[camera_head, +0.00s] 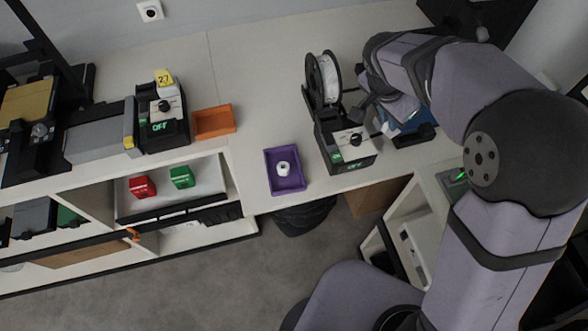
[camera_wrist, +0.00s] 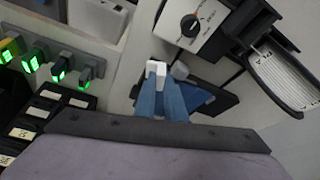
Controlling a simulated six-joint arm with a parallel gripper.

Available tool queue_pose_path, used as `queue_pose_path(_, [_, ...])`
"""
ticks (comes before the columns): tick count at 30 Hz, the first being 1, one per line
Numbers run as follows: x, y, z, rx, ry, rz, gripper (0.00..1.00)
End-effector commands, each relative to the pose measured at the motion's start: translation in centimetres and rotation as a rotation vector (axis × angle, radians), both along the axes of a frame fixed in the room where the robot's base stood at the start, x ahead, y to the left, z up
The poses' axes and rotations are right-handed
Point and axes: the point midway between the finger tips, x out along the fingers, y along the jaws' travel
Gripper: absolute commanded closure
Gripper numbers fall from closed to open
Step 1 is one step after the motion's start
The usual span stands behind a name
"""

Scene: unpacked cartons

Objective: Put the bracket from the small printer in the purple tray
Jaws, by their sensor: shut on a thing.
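The small printer (camera_head: 337,150), with a dial on its front box, stands near the table's front edge. It also shows in the wrist view (camera_wrist: 190,25). My gripper (camera_wrist: 162,74) has blue fingers shut on a small white piece, apparently the bracket (camera_wrist: 157,66). In the head view my gripper (camera_head: 388,126) is at the printer's right side, low over its dark bed (camera_head: 415,137). Whether the piece touches the bed I cannot tell. The purple tray (camera_head: 271,160) lies left of the printer, with a white round part (camera_head: 283,168) inside.
A white filament spool (camera_head: 328,77) stands behind the printer. An orange tray (camera_head: 213,121) and a larger printer (camera_head: 160,118) marked 27 are farther left. Red (camera_head: 142,187) and green (camera_head: 181,177) boxes sit on a shelf below. The table behind the purple tray is clear.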

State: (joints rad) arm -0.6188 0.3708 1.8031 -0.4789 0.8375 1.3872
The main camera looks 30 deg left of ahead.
Motion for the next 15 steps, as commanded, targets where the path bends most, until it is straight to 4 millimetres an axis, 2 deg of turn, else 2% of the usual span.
queue_pose_path(1, [-0.3,2.4,-0.2,0.0,0.0,-0.039,1.0])
queue_pose_path(6, [-2.1,8.0,-0.2,0.001,0.001,-0.214,1.0])
queue_pose_path(15, [-6.7,15.7,-0.2,0.001,0.001,-0.481,1.0])
